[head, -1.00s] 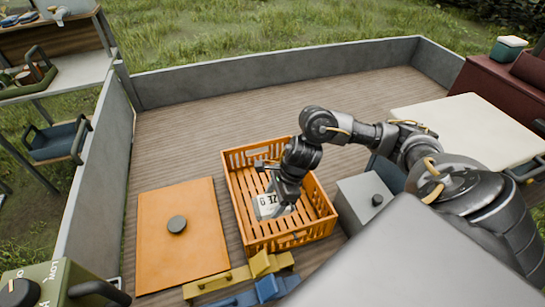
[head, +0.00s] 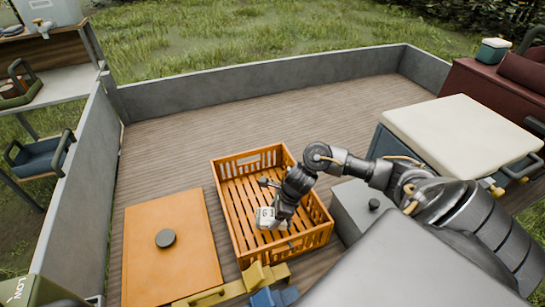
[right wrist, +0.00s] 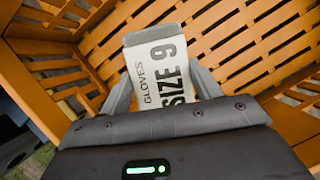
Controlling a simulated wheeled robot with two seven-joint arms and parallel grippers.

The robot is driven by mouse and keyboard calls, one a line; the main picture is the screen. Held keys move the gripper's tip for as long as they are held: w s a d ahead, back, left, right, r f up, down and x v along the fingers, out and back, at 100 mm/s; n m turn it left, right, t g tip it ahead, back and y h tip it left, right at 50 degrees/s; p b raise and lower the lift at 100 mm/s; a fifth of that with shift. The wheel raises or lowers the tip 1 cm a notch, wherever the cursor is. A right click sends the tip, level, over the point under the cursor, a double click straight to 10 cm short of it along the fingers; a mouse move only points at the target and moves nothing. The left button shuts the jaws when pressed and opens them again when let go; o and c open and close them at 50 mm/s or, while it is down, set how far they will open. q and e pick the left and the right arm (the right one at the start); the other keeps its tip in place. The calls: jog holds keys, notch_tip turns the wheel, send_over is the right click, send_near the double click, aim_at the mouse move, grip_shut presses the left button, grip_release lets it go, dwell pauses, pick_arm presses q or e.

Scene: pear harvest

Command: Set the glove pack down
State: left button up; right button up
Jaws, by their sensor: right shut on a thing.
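The glove pack (right wrist: 160,70) is a pale box marked "GLOVES SIZE 9" in the right wrist view. It also shows in the head view (head: 266,218), small and partly covered by my gripper. My right gripper (right wrist: 165,88) is shut on the pack, with one finger on each side of it. In the head view my right gripper (head: 282,214) points down over the orange slatted crate (head: 222,212). The pack is within the crate's outline; I cannot tell whether it touches the crate floor. My left gripper is not in view.
An orange panel with a dark knob (head: 190,270) lies left of the crate. A grey box with a knob (head: 358,205) stands to the right, by a cooler with a cream lid (head: 460,130). Yellow and blue pieces (head: 265,280) lie in front. The deck (head: 250,120) behind is clear.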

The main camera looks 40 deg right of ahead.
jog(key=shift+f, duration=2.3)
jog(key=shift+f, duration=0.15)
jog(key=o, duration=1)
jog(key=shift+r, duration=0.35)
jog(key=v, duration=1.1)
jog(key=shift+s+d+r, duration=0.15)
jog(key=shift+d+r, duration=0.05)
jog(key=shift+r, duration=0.1)
